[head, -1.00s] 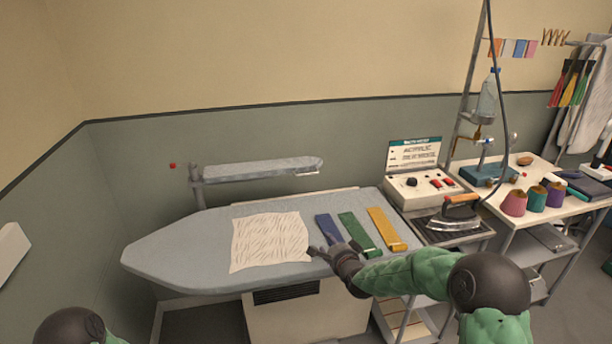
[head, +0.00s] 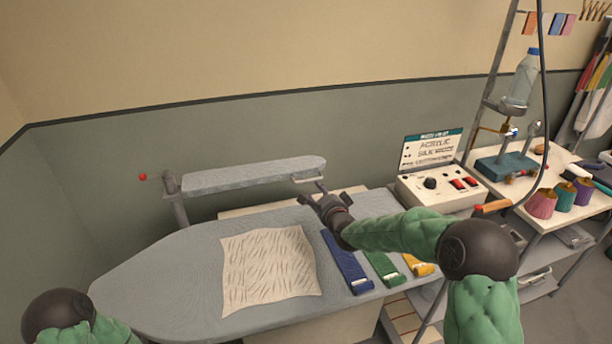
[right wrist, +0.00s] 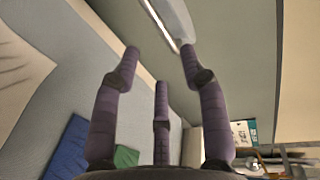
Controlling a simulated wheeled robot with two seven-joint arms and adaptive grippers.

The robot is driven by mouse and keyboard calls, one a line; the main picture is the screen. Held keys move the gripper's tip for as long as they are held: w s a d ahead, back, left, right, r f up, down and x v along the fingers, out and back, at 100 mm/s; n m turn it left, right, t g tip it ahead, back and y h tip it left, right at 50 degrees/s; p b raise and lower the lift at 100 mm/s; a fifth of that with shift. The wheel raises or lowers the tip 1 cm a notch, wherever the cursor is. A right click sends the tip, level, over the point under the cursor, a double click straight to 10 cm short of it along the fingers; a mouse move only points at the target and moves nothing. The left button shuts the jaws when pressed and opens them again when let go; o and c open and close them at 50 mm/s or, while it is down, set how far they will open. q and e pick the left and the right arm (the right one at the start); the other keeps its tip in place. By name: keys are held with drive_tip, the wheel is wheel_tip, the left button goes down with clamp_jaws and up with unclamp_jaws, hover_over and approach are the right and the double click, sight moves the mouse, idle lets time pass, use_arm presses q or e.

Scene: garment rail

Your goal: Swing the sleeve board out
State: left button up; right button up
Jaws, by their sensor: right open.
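The sleeve board (head: 255,175) is a narrow grey padded arm behind the main ironing board (head: 140,285), carried on a post (head: 172,198) at its left end. A light handle (head: 308,180) shows under its right tip. My right gripper (head: 318,193) is open and empty, just below and in front of that tip. In the right wrist view the sleeve board's end (right wrist: 178,22) lies ahead, between and beyond the spread fingers (right wrist: 160,75), apart from them as far as I can see. My left gripper is out of view; only part of my left arm shows.
A wrinkled cream cloth (head: 268,270) lies on the main board. Blue (head: 347,262), green (head: 382,268) and yellow (head: 418,265) strips lie to its right, partly behind my right arm. A control box (head: 440,188) stands at right. A red knob (head: 142,177) sits left of the post.

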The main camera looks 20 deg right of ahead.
drive_tip(key=b+x, duration=0.1)
drive_tip(key=x, duration=0.9)
drive_tip(key=shift+w+b, duration=0.15)
drive_tip(key=shift+b, duration=0.15)
clamp_jaws()
